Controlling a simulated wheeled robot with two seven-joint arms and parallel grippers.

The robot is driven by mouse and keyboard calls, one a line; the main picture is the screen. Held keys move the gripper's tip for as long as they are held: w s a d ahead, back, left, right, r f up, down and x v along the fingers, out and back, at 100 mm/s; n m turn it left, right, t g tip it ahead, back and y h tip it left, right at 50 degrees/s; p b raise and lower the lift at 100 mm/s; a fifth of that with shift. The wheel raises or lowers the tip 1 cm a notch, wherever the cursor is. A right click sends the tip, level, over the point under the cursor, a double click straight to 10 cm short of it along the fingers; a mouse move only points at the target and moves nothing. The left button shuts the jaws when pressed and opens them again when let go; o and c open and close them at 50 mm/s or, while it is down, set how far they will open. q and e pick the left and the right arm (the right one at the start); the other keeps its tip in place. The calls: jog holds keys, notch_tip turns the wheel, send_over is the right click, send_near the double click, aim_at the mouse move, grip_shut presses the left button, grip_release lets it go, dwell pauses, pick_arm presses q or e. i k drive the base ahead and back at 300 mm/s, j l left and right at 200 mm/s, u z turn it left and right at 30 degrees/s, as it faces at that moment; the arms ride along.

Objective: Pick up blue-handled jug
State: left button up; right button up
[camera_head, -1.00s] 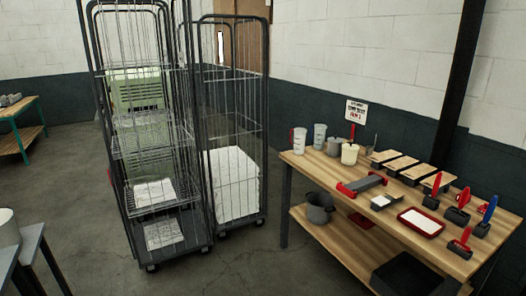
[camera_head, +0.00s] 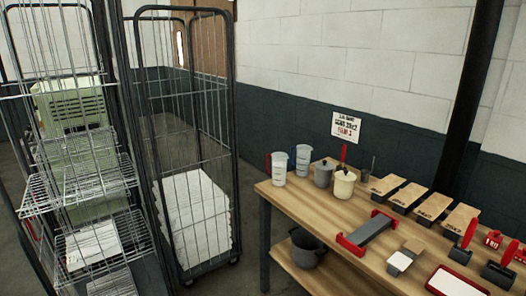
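Two translucent measuring jugs stand upright at the far left end of the wooden table (camera_head: 330,228). The rear jug (camera_head: 303,161) has a bluish tint and a blue handle on its left side. The front jug (camera_head: 279,169) is whiter and has a red handle on its left. The rear jug is close behind and right of the front one, which may cover part of its left side. Neither of my grippers is in view.
A grey pot (camera_head: 323,174) and a cream pot (camera_head: 344,185) stand just right of the jugs. A red-ended grey tool (camera_head: 368,232) lies nearer the front. A wire cage trolley (camera_head: 190,150) stands left of the table, with floor between.

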aim_at(304, 151)
jog(key=i+u, duration=0.15)
jog(key=i, duration=0.65)
jog(key=i+l+u, duration=0.15)
jog(key=i, duration=0.6)
jog(key=i+z, duration=0.5)
jog(key=i+j+z, duration=0.8)
jog(key=i+z, duration=0.15)
jog(key=i, duration=0.1)
